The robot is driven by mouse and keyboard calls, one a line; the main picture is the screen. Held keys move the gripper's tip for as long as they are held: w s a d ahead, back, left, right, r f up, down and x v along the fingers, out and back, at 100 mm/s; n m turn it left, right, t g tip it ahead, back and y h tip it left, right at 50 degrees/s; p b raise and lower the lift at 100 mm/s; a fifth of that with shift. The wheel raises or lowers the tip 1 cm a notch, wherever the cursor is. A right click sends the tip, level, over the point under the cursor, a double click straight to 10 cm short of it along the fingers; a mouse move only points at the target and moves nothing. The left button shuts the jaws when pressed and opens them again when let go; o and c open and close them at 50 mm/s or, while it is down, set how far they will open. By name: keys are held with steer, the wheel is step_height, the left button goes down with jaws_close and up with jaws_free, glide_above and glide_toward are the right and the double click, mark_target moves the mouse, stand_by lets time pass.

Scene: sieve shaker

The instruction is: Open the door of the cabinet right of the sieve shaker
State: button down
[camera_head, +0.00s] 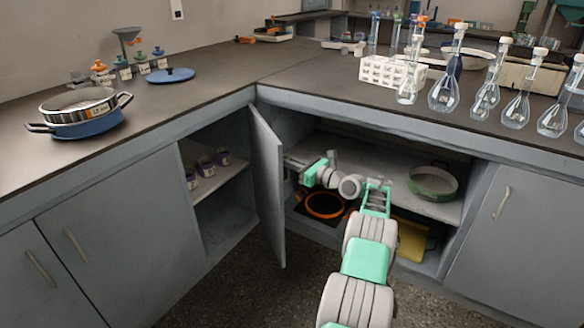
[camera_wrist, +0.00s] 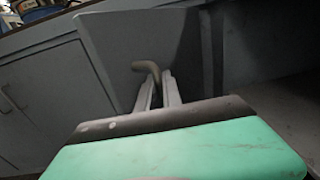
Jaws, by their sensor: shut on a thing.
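The cabinet door (camera_head: 267,180) stands wide open at the inside corner, nearly edge-on to the head camera. The left cabinet's opening beside it shows a shelf (camera_head: 218,181) with small dark jars. My gripper (camera_head: 291,162) is on the door's right side, its fingertips close to the door's face. In the wrist view my gripper's fingers (camera_wrist: 158,88) are shut on the door's curved handle (camera_wrist: 148,70), and the door's grey panel (camera_wrist: 125,45) is behind it. The handle is hidden in the head view. A round steel-and-blue apparatus (camera_head: 82,122), seemingly the sieve shaker, stands on the left counter.
Right of the door is an open cabinet with a green-rimmed pan (camera_head: 433,182), an orange-rimmed pan (camera_head: 325,205) and a yellow item (camera_head: 412,240). Flasks (camera_head: 443,94) and a white rack (camera_head: 384,73) stand above. The floor (camera_head: 240,290) left of my arm is clear.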

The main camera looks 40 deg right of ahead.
steer(key=shift+w+r, duration=0.1)
stand_by(0.3)
steer(key=c, duration=1.8)
jaws_free()
steer(key=shift+w, duration=0.1)
steer(key=shift+d, duration=0.15)
steer(key=p+v, duration=0.2)
steer(key=v, duration=0.6)
steer(key=shift+p, duration=0.35)
